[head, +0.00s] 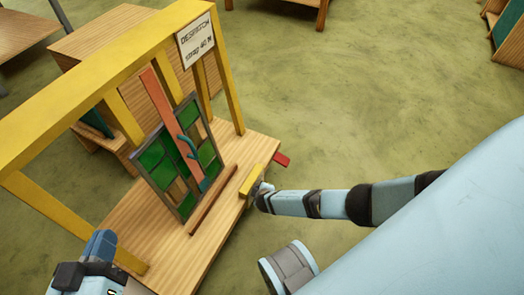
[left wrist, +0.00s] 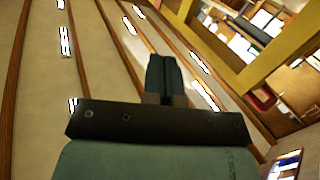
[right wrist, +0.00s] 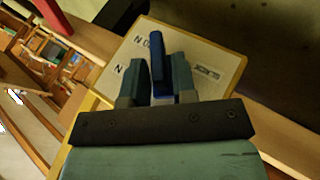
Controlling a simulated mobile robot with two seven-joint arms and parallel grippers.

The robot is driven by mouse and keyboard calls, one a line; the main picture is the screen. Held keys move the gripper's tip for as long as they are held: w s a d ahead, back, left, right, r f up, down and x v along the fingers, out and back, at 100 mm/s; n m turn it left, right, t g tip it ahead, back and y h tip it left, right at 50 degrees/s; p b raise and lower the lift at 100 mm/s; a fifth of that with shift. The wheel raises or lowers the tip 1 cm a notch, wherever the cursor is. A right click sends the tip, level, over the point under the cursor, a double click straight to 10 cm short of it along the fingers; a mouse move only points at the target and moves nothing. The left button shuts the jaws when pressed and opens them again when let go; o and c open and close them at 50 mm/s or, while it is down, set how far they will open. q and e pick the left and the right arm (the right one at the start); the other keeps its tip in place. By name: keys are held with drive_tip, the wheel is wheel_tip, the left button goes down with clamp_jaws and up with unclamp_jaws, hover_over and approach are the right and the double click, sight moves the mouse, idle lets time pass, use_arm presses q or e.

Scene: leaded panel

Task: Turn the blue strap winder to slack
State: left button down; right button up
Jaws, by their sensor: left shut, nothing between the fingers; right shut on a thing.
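The blue strap winder (right wrist: 157,66) shows in the right wrist view as a blue bar between the fingers of my right gripper (right wrist: 160,85), which is shut on it. Behind it is a pale plate (right wrist: 200,62) with a word like SLACK on the right and partly hidden lettering on the left. Which mark the bar points to, I cannot tell. In the head view my right gripper (head: 264,190) is at the yellow block (head: 251,181) on the bench's right edge and the winder is hidden. My left gripper (head: 100,244) is shut and empty at the lower left.
The leaded panel (head: 152,158) with green panes stands on the wooden bench (head: 220,228) under a yellow frame (head: 90,62). A red strap (head: 160,100) crosses the panel. A red piece (head: 281,159) sticks out past the bench's right edge. Floor to the right is clear.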

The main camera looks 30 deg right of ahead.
use_arm(q)
drive_tip(key=shift+r, duration=0.15)
drive_tip(key=shift+w, duration=0.1)
use_arm(e)
drive_tip(key=o, duration=0.7)
use_arm(q)
drive_tip(key=shift+r, duration=0.1)
